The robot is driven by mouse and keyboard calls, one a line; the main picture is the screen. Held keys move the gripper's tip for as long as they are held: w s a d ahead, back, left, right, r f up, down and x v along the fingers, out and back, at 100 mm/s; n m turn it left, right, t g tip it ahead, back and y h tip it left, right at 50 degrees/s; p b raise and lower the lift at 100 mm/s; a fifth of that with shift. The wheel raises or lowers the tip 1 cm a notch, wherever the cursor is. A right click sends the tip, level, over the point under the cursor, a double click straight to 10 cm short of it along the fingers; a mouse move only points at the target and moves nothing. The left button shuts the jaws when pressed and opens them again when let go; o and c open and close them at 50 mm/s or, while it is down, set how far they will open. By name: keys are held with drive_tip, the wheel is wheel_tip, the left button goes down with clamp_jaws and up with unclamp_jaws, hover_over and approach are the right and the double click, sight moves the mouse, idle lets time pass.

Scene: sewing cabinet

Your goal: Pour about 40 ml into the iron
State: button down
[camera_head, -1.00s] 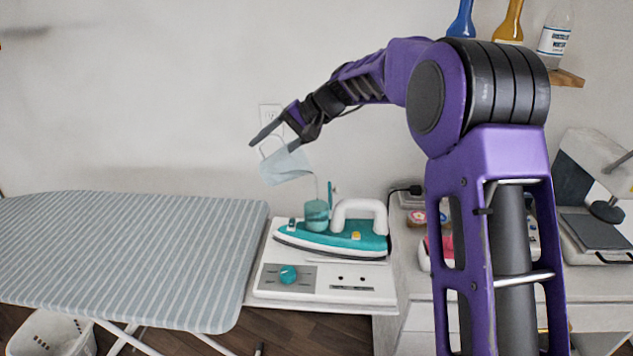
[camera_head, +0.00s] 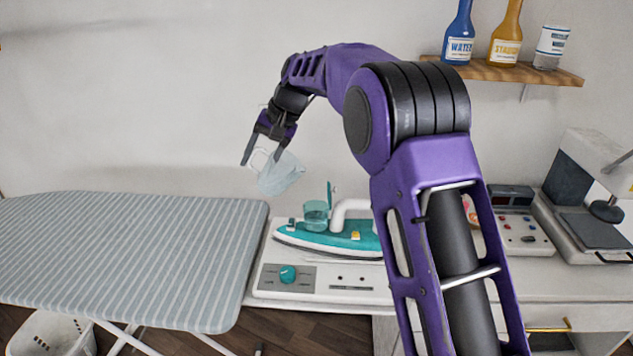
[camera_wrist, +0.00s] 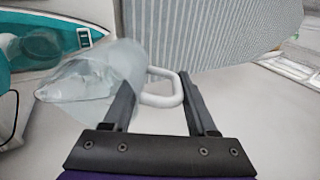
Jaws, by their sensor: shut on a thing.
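A clear, pale-blue jug (camera_head: 280,175) is held by its white handle (camera_wrist: 172,98) in my gripper (camera_head: 263,158). The jug is in the air above the left end of the iron, its spout side to the right; its liquid level is unclear. The fingers (camera_wrist: 158,82) stand either side of the handle in the wrist view. The teal and white iron (camera_head: 325,243) lies on a white base unit (camera_head: 330,280). Its clear teal tank (camera_head: 316,215) sticks up with a raised lid (camera_head: 330,193). The tank also shows in the wrist view (camera_wrist: 40,48). No stream shows now.
A striped ironing board (camera_head: 130,255) lies to the left, with a white basket (camera_head: 50,335) below. My arm hides the iron's right end.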

sight(250, 168)
drive_tip(key=shift+a+f+h, duration=0.7)
drive_tip(key=shift+a+f, duration=0.05)
drive_tip(key=shift+a, duration=0.15)
drive_tip(key=shift+w+a+f+h, duration=0.1)
drive_tip(key=shift+a+f+h, duration=0.15)
drive_tip(key=shift+f+h, duration=0.25)
idle(0.9)
drive_tip(key=shift+w+a+f+g+h, duration=0.15)
drive_tip(key=shift+a+f+h, duration=0.15)
drive_tip(key=shift+f+h, duration=0.35)
drive_tip(key=shift+s+a+f+g+h, duration=0.1)
drive_tip(key=shift+a+f+h, duration=0.25)
drive_tip(key=shift+f+h, duration=0.2)
drive_tip(key=shift+w+a+f+g+h, duration=0.15)
drive_tip(key=shift+a+f+h, duration=0.15)
drive_tip(key=shift+f+h, duration=0.35)
idle(1.3)
